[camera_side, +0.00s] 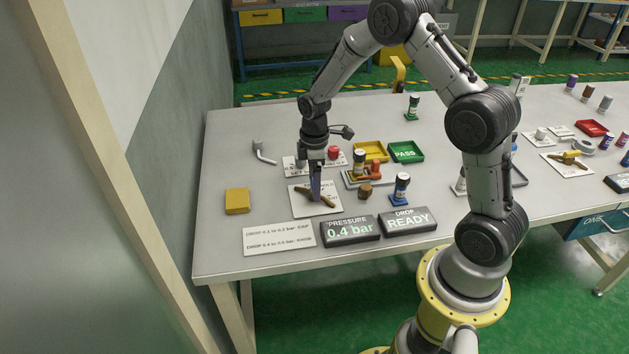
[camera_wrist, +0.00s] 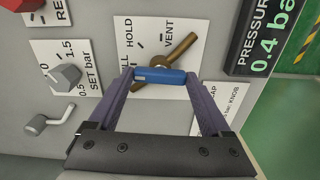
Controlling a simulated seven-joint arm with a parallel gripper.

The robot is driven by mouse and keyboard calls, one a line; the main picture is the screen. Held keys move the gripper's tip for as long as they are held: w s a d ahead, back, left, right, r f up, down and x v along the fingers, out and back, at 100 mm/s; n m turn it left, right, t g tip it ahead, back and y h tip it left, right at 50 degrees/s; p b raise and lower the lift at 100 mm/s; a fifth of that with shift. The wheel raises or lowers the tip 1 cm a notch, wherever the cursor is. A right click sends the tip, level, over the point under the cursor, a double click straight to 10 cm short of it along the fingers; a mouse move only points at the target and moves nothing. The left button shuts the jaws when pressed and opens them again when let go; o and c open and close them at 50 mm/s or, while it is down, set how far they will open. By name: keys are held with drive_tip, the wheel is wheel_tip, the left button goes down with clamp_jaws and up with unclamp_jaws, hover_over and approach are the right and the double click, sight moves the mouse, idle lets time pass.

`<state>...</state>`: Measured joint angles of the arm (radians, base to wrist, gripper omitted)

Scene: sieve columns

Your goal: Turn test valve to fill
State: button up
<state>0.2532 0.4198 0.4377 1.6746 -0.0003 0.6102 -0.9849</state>
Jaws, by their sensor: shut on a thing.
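The test valve is a brass lever (camera_wrist: 178,50) on a white plate (camera_wrist: 205,55) marked HOLD and VENT, with a third label at the left partly hidden by a finger. In the side view the lever (camera_side: 327,201) lies on its plate (camera_side: 299,208) near the table's front left. In the wrist view the lever slants, its upper right end near VENT and its lower left end by my fingers. My gripper (camera_side: 316,197) points down onto the plate in the side view.
A pressure display (camera_side: 350,230) reads 0.4 bar. A drop display (camera_side: 408,220) reads READY. A grey regulator knob (camera_wrist: 67,76) and a small grey lever (camera_wrist: 45,124) are left of the valve.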

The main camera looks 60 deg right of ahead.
drive_tip(key=shift+r+n, duration=0.15)
drive_tip(key=shift+n, duration=0.25)
drive_tip(key=o, duration=1.2)
drive_tip(key=shift+c, duration=0.2)
wheel_tip(320, 180, up, 14)
